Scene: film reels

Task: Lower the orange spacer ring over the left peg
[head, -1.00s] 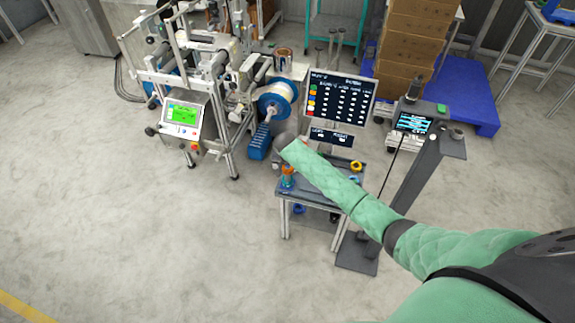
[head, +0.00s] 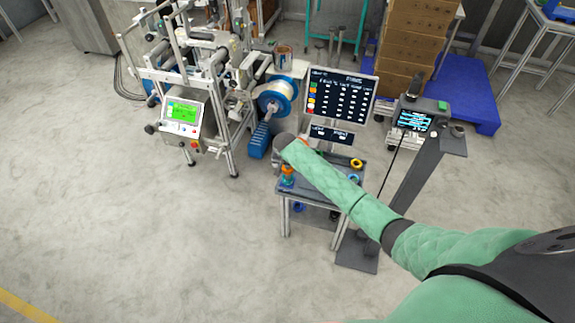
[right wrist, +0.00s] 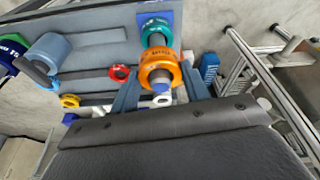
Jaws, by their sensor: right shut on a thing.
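The orange spacer ring (right wrist: 161,68) is between the fingers of my right gripper (right wrist: 161,80), which is shut on it. Beyond it, a teal ring (right wrist: 155,32) sits at a blue base plate (right wrist: 176,20). A white round tip (right wrist: 162,100) shows just below the orange ring; I cannot tell whether the peg passes through the ring. In the head view the orange ring (head: 287,170) shows small at the cart's left side, just above teal. The sleeve and wrist of my right arm hide most of the gripper there. My left gripper is out of view.
The small grey cart (head: 322,187) also bears a yellow ring (head: 356,163). The wrist view shows a red ring (right wrist: 119,72) and a blue roll (right wrist: 48,53) on its top. A display board (head: 342,92) stands behind, and a winding machine (head: 215,100) stands to the left.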

